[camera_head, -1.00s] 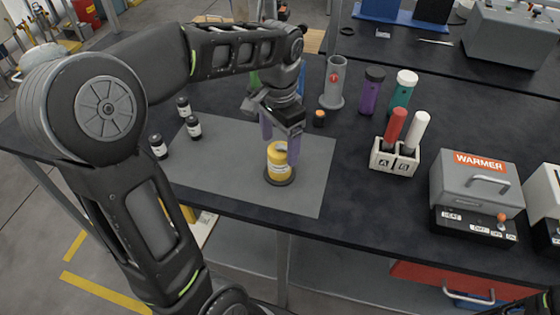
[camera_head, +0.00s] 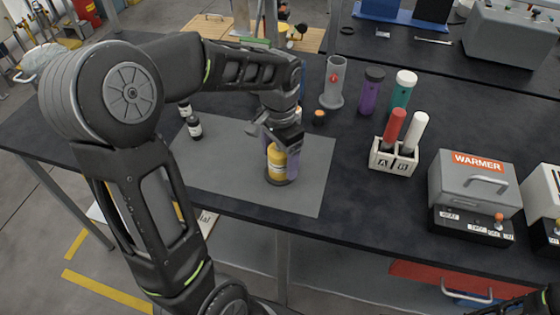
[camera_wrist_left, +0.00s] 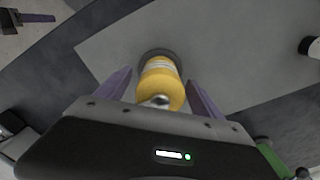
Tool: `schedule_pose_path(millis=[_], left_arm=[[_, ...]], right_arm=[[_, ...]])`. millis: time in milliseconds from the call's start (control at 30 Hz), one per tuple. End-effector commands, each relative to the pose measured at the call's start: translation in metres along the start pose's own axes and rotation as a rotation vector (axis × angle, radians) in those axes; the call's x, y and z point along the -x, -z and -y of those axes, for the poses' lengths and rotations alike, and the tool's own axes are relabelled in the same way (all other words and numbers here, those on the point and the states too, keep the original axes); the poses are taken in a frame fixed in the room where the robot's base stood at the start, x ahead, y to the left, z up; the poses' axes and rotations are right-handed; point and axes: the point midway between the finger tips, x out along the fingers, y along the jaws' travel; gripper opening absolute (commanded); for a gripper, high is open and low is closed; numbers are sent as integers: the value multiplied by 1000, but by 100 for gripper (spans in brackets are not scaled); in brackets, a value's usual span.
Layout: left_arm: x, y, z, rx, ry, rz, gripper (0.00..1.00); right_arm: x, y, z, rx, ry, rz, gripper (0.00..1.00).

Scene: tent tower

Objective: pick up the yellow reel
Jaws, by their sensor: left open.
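The yellow reel (camera_head: 277,162) stands upright on a dark round base (camera_head: 279,180) on the grey mat (camera_head: 230,180). My left gripper (camera_head: 282,160) is over it, pointing down, with its purple fingers beside the reel. In the left wrist view the yellow reel (camera_wrist_left: 160,86) lies between the two open fingers of my left gripper (camera_wrist_left: 160,92), with a gap on each side. Part of the reel is hidden by the gripper in the head view.
A grey cylinder (camera_head: 333,82), a purple bottle (camera_head: 371,92) and a teal bottle (camera_head: 402,90) stand behind. A rack (camera_head: 394,158) with red and white handles and a grey warmer (camera_head: 475,190) are to the right.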

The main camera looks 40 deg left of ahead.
Motion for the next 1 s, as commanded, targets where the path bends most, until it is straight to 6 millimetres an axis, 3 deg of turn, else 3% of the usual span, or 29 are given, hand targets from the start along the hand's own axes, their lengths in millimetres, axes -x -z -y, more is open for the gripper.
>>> schedule_pose_path(millis=[167, 1000], left_arm=[[0, 0, 0, 0, 0, 0, 71], [0, 0, 0, 0, 0, 0, 2]], right_arm=[[0, 0, 0, 0, 0, 0, 37], [0, 0, 0, 0, 0, 0, 37]])
